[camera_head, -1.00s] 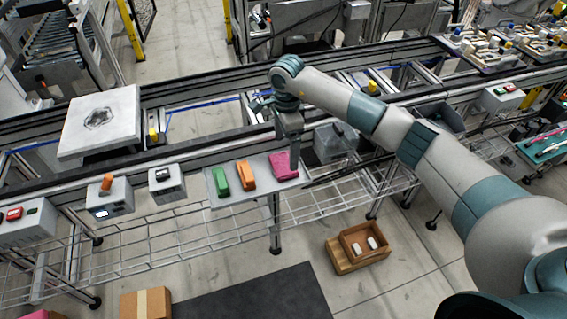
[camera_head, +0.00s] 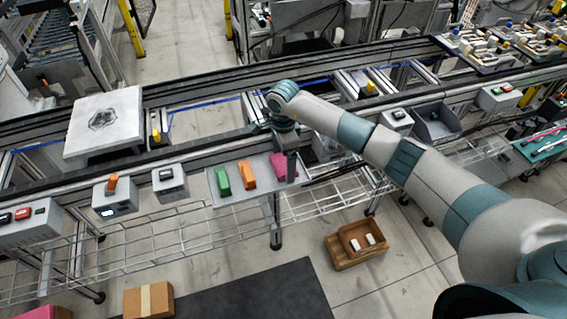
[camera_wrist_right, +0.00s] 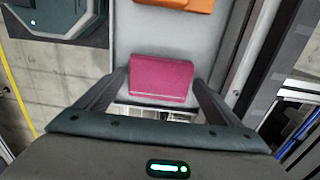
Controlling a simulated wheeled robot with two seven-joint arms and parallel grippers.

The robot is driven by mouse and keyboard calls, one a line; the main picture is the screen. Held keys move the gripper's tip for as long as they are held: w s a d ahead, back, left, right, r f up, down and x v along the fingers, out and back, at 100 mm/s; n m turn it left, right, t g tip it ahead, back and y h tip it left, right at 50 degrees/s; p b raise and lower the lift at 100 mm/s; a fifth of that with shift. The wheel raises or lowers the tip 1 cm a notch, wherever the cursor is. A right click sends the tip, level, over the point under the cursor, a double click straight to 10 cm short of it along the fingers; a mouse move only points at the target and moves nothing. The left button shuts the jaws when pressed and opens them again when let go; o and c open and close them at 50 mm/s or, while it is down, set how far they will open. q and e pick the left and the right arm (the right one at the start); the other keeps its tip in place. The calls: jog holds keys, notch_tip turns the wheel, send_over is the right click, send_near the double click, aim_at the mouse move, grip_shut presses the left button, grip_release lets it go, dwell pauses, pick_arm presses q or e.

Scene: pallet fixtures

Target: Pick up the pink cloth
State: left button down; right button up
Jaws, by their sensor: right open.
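The pink cloth (camera_head: 279,167) is a folded block on a small grey shelf (camera_head: 211,185) at the front of the conveyor line, at the right end of a row. In the right wrist view the cloth (camera_wrist_right: 160,80) lies ahead, between the open fingers of my right gripper (camera_wrist_right: 157,95). In the head view my right gripper (camera_head: 291,168) points down at the cloth and partly covers its right side. I cannot tell whether the fingers touch it. My left gripper is not in view.
An orange folded cloth (camera_head: 247,176) and a green one (camera_head: 222,182) lie left of the pink one. Control boxes (camera_head: 115,198) stand further left. A wooden crate (camera_head: 357,243) with white items and a cardboard box (camera_head: 148,300) are on the floor. A wire rack hangs below the shelf.

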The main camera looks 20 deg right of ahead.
aim_at(283, 163)
jog(key=shift+c, duration=0.7)
jog(key=c, duration=0.7)
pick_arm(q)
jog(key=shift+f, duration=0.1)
pick_arm(e)
jog(key=shift+r, duration=0.1)
